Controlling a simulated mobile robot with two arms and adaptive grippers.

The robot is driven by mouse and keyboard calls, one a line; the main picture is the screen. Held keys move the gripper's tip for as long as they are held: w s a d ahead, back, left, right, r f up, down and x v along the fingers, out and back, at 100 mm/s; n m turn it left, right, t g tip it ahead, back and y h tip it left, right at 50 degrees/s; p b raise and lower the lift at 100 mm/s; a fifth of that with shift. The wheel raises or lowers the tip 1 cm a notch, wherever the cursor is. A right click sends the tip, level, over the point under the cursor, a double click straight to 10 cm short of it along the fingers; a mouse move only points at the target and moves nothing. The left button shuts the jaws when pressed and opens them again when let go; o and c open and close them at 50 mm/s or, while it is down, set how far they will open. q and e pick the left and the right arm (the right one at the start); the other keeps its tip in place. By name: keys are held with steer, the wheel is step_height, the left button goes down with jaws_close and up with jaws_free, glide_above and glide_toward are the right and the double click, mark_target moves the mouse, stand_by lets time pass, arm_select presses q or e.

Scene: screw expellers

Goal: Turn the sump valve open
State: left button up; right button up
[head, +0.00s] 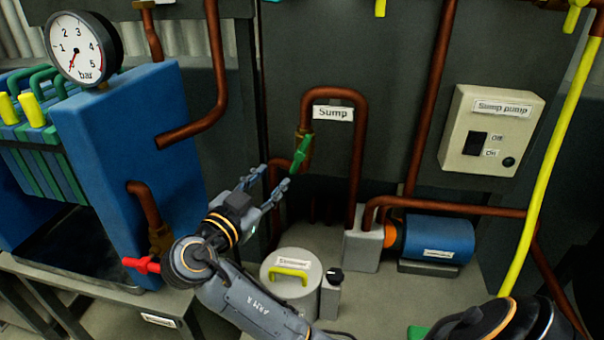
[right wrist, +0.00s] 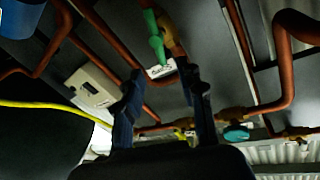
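The sump valve has a green lever handle (head: 300,159) on a brass body at the left leg of a looped copper pipe, beside the white "Sump" label (head: 333,113). The handle slants down and to the left in the head view. My right gripper (head: 273,177) is open and empty, just below and left of the handle. In the right wrist view the green handle (right wrist: 155,36) shows beyond the fingertips, between their lines, and no contact is visible. My left gripper is not in view.
A blue machine with a pressure gauge (head: 84,48) and a red-handled valve (head: 141,265) stands at left. A white canister (head: 290,275) sits under my right gripper. A blue pump (head: 439,238), the sump pump switch box (head: 491,130) and a yellow pipe (head: 548,165) are at right.

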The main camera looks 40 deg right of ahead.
mark_target(300, 153)
steer(key=shift+m, duration=0.3)
steer(key=x, duration=1.3)
steer(key=shift+s+d+r, duration=0.1)
steer(key=shift+s+d, duration=0.05)
steer(key=shift+d, duration=0.35)
jaws_close()
